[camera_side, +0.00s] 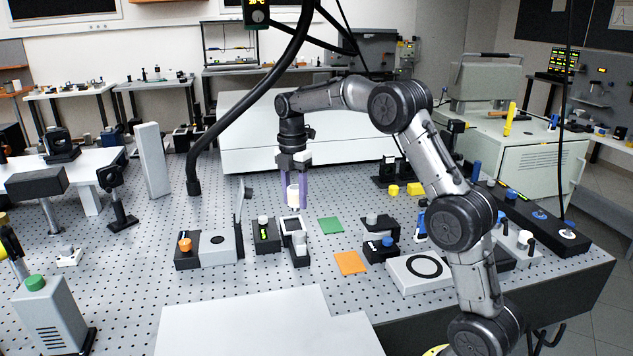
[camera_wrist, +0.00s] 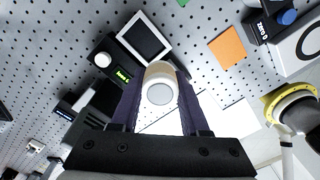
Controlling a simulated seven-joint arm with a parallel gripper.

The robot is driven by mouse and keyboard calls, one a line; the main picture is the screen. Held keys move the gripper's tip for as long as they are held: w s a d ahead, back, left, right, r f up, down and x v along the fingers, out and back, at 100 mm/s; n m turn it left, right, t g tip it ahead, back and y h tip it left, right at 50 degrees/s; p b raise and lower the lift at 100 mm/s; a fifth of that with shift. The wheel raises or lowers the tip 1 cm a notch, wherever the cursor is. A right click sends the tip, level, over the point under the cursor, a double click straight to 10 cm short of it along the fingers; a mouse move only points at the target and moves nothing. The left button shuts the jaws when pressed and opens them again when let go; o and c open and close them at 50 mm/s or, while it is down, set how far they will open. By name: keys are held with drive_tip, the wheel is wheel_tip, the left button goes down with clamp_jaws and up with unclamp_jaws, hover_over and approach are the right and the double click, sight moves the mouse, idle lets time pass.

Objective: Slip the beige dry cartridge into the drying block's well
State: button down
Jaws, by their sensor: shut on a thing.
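My gripper (camera_side: 293,190) has long purple fingers that point down in the side view. They are shut on the beige cartridge (camera_side: 294,194), which hangs upright above the table. In the wrist view the cartridge (camera_wrist: 160,88) shows its pale round end and beige side between the purple fingers. A black square with a white frame (camera_side: 284,231) lies below it in the side view, and the frame also shows in the wrist view (camera_wrist: 134,23). I cannot tell for sure which unit is the drying block. A grey block with a dark round spot (camera_side: 220,250) stands to the left.
A black box with a green display (camera_side: 265,236) stands left of the frame. An orange-knobbed unit (camera_side: 186,254) is farther left. Flat green (camera_side: 330,225) and orange (camera_side: 350,263) squares lie to the right. A white plate with a black ring (camera_side: 420,283) lies farther right.

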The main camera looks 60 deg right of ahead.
drive_tip(key=a+f+m, duration=0.1)
drive_tip(key=a+m, duration=0.2)
drive_tip(key=m, duration=0.1)
drive_tip(key=a+f+m, duration=0.2)
drive_tip(key=a+m, duration=0.1)
drive_tip(key=m, duration=0.2)
drive_tip(key=s+a+f+m, duration=0.1)
drive_tip(key=a+f+m, duration=0.1)
drive_tip(key=a+m, duration=0.1)
drive_tip(key=shift+s+a+m, duration=0.1)
drive_tip(key=shift+a+m, duration=0.2)
drive_tip(key=shift+m, duration=0.6)
drive_tip(key=shift+a, duration=0.2)
drive_tip(key=w+a+r+n, duration=0.1)
drive_tip(key=w+a+n, duration=0.2)
drive_tip(key=a+n, duration=0.3)
drive_tip(key=w+a+r+n, duration=0.15)
drive_tip(key=a+n, duration=0.25)
drive_tip(key=a, duration=0.4)
drive_tip(key=w+d+r+n, duration=0.3)
drive_tip(key=w+d+n, duration=0.7)
drive_tip(key=shift+w+r, duration=0.2)
drive_tip(key=shift+w, duration=0.2)
